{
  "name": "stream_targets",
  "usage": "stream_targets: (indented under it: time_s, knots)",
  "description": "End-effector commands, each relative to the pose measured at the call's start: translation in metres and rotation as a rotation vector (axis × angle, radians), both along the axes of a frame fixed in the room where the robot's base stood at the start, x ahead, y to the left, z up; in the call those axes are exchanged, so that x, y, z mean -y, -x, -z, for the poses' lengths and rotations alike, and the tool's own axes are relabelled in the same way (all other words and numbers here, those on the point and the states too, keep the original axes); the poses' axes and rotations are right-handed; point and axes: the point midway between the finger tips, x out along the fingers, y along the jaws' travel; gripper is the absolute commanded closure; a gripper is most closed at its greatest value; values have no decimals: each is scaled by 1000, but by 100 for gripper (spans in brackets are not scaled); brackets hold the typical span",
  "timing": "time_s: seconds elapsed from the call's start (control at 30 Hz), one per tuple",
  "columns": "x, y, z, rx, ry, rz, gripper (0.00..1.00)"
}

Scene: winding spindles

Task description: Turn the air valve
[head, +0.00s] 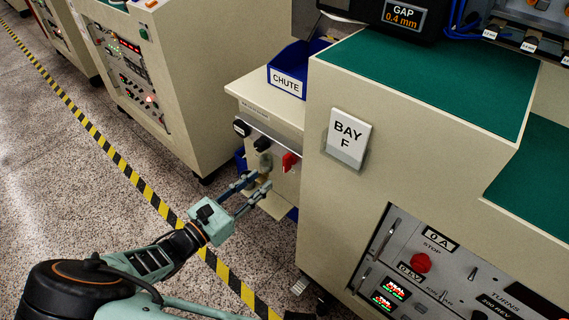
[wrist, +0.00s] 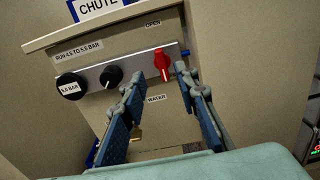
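The air valve is a red lever handle (head: 290,162) on the metal strip of a beige cabinet; it also shows in the wrist view (wrist: 162,64). Its lever looks roughly upright, tilted slightly, below an OPEN label (wrist: 153,23). My gripper (head: 259,182) is open and empty in front of the cabinet. In the wrist view my gripper (wrist: 163,84) has its two fingers apart, with the red handle beyond and between their tips. I see no contact with the handle.
A black knob (wrist: 112,76) and a round black gauge marked 6.0 BAR (wrist: 70,86) sit left of the handle. A WATER label (wrist: 156,98) is below. A blue CHUTE bin (head: 290,75) stands on top. The BAY F machine (head: 410,140) rises close on the right.

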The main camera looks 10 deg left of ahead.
Motion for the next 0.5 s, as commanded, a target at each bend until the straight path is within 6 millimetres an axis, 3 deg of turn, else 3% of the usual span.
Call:
stream_targets:
  time_s: [0.5]
  knots:
    - [45,-76,1,0,-1,2,72]
